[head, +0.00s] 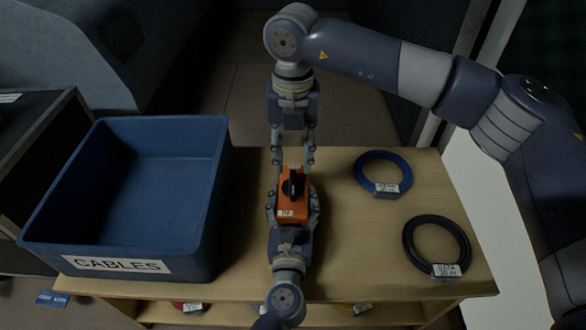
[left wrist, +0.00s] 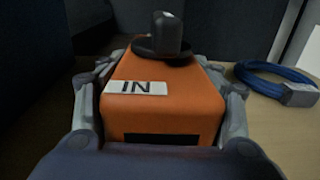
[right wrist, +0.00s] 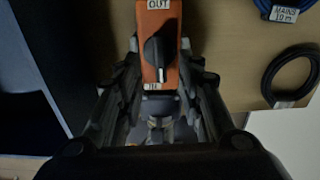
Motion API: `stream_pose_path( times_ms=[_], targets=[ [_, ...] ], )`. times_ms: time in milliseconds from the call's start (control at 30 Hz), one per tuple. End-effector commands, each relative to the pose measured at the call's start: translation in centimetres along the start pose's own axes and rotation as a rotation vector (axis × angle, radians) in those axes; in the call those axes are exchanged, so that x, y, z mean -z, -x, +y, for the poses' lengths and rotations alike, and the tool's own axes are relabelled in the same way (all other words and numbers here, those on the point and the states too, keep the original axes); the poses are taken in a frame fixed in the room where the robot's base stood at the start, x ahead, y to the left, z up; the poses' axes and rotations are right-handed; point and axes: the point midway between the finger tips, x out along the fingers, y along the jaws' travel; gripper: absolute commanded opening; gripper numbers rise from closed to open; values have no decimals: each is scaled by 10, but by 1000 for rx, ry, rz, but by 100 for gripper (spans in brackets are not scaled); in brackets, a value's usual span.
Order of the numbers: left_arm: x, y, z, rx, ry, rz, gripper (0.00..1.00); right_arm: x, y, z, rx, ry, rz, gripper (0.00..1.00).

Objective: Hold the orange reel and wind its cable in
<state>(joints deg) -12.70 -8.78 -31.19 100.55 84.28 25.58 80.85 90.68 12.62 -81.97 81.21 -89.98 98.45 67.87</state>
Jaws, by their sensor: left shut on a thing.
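The orange reel (head: 286,207) is a small box with a black knob (head: 293,183) on top, over the wooden table. The left wrist view shows its "IN" label (left wrist: 136,88); the right wrist view shows an "OUT" label (right wrist: 159,4) at the other end. My left gripper (head: 292,206) is shut on the reel, one finger on each long side. My right gripper (head: 293,160) is open above the reel's far end, its fingers spread to either side of the knob in the right wrist view. I see no cable leaving the reel.
A blue bin (head: 207,255) labelled "CABLES" stands at the left, seemingly empty. A blue cable coil (head: 360,180) and a black cable coil (head: 410,250) lie at the right. More coils sit on the shelf below. The tabletop between reel and coils is clear.

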Motion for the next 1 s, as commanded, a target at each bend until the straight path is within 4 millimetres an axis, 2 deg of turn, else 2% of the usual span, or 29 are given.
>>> stream_pose_path(
  times_ms=[100,300,433,767,800,900,1000],
  targets=[
    [-2,0,0,0,1,-3,33,0,26,1,-1,1,-2,34],
    [-2,0,0,0,1,-4,32,0,53,1,-1,1,0,34],
    [-2,0,0,0,1,-4,32,1,60,1,0,2,2,34],
    [-2,0,0,0,1,-4,32,1,60,1,0,2,3,34],
    [-2,0,0,0,1,-4,63,1,60,1,-1,2,3,34],
    [-2,0,0,0,1,-4,86,1,60,1,-1,2,2,34],
    [-2,0,0,0,1,-3,86,1,60,1,0,2,2,34]
  ],
)
